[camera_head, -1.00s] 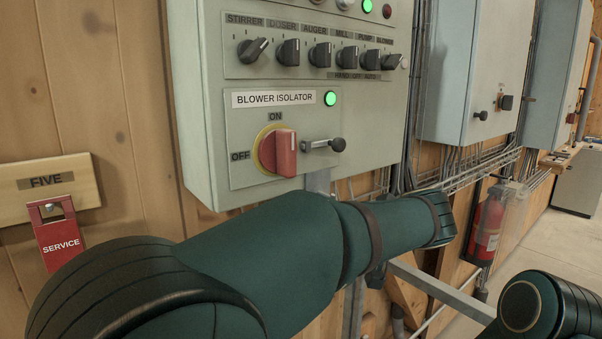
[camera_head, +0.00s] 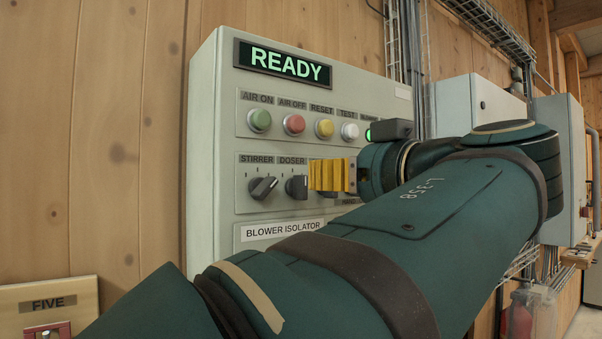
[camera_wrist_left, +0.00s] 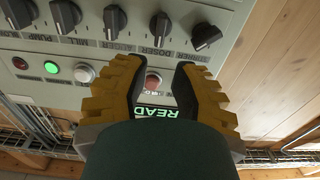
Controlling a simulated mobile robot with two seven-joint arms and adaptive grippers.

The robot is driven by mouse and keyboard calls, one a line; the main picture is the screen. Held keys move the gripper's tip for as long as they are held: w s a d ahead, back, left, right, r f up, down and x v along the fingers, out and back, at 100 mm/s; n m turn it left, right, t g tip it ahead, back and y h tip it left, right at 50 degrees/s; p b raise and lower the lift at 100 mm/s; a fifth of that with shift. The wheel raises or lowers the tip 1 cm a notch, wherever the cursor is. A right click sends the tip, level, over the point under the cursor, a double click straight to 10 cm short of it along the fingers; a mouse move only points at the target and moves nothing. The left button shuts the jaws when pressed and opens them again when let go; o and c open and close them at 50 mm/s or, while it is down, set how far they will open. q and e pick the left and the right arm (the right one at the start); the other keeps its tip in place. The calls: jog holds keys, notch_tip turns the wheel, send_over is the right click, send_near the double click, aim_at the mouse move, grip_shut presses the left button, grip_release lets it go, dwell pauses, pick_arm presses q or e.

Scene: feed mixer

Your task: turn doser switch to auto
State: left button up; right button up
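The doser switch (camera_head: 297,187) is a black knob under the DOSER label on the grey control panel (camera_head: 215,150). Its handle looks roughly upright; its exact setting is hard to read. It also shows in the left wrist view (camera_wrist_left: 160,27), where the panel appears upside down. My left gripper (camera_head: 325,175) has yellow fingers just right of the doser switch in the head view, partly covering the knobs further right. In the left wrist view its fingers (camera_wrist_left: 160,72) are spread apart with nothing between them; the doser switch lies beyond their tips. My right gripper is out of view.
The stirrer knob (camera_head: 263,187) sits left of the doser switch, the auger knob (camera_wrist_left: 115,20) on its other side. Coloured push buttons (camera_head: 294,125) and a lit READY display (camera_head: 283,64) are above. My left arm hides the panel's lower right.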

aim_at(305, 176)
pick_arm(q)
jog(key=p+x, duration=0.2)
jog(key=x, duration=0.5)
jog(key=shift+w+a, duration=0.15)
jog(key=shift+w, duration=0.25)
grip_shut()
